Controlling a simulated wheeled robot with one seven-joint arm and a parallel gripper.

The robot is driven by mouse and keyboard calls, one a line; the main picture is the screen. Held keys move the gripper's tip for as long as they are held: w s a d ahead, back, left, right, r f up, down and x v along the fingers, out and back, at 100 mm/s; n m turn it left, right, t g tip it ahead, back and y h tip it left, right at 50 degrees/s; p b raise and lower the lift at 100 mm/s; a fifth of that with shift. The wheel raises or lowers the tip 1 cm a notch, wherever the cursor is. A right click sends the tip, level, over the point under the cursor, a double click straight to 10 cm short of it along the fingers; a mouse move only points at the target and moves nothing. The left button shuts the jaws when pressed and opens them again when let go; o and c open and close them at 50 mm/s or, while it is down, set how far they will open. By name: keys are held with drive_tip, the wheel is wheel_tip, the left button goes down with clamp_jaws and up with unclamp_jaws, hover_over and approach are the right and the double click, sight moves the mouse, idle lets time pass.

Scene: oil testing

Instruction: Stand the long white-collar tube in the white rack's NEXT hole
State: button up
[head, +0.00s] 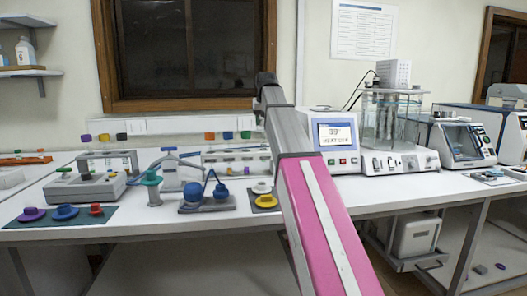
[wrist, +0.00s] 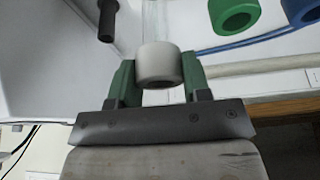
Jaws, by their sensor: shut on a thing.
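In the wrist view my gripper (wrist: 157,70) has its two green fingers on either side of a white collar (wrist: 158,63). The fingers are shut on this collar of the long white-collar tube. A clear tube body (wrist: 154,22) runs from the collar toward the top of the picture, where it is cut off. In the head view the gripper and tube are not visible, as my arm covers that area. A white rack (head: 212,158) stands on the bench left of my arm, partly hidden by it. Its holes are too small to tell.
A green ring (wrist: 238,15) and blue ring (wrist: 300,11) lie near the tube in the wrist view. A dark rod (wrist: 107,20) is left of it. A screened instrument (head: 335,135) stands right of my arm.

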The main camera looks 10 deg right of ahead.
sight(264, 131)
drive_tip(key=shift+f, duration=2.55)
drive_tip(key=o, duration=1.2)
drive_tip(key=shift+o, duration=0.2)
drive_tip(key=v, duration=1)
drive_tip(key=shift+r, duration=0.4)
drive_tip(key=shift+s, duration=0.1)
